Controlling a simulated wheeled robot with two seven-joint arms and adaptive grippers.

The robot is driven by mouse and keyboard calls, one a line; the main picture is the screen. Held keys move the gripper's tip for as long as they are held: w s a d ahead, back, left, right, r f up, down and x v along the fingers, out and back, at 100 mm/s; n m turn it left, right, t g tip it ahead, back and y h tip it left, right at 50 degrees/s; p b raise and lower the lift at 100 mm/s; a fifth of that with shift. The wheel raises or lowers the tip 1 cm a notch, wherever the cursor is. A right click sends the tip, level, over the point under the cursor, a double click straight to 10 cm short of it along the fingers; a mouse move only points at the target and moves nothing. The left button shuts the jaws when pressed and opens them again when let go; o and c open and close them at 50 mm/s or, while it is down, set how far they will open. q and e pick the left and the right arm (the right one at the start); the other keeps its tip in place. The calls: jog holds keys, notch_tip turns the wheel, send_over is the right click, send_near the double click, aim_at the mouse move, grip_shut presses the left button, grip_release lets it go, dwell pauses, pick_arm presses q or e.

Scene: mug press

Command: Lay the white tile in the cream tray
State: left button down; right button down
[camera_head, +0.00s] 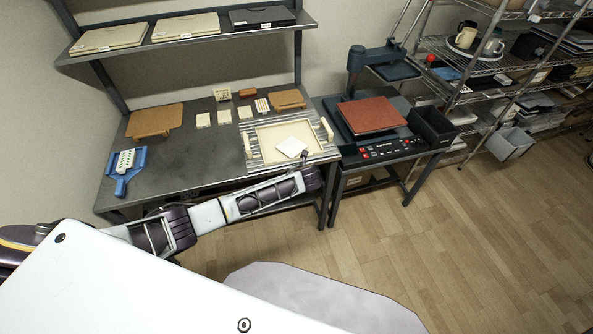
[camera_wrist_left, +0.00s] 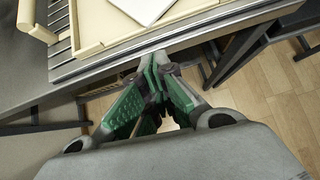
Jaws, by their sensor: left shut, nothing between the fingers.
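The white tile (camera_head: 291,146) lies in the cream tray (camera_head: 262,131), near the tray's front right corner, turned at an angle to its sides. The tray sits on a slatted stand on the grey workbench. In the left wrist view the tile (camera_wrist_left: 142,8) lies inside the tray's rim (camera_wrist_left: 120,36), partly cut off by the picture's top edge. My left gripper (camera_head: 304,154) is at the front edge of the bench, just right of the tile and apart from it. In the left wrist view its fingertips (camera_wrist_left: 159,58) are together and empty. My right gripper is not in view.
Small cream tiles (camera_head: 224,117), wooden boards (camera_head: 155,120) and a blue holder (camera_head: 125,168) stand on the bench. A press with a brown plate (camera_head: 370,115) stands to the right, with a dark bin (camera_head: 432,124) beside it. A shelf (camera_head: 180,38) hangs above the bench.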

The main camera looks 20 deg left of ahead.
pick_arm(q)
jog(key=v, duration=0.8)
jog(key=shift+f, duration=0.1)
dwell(1.6)
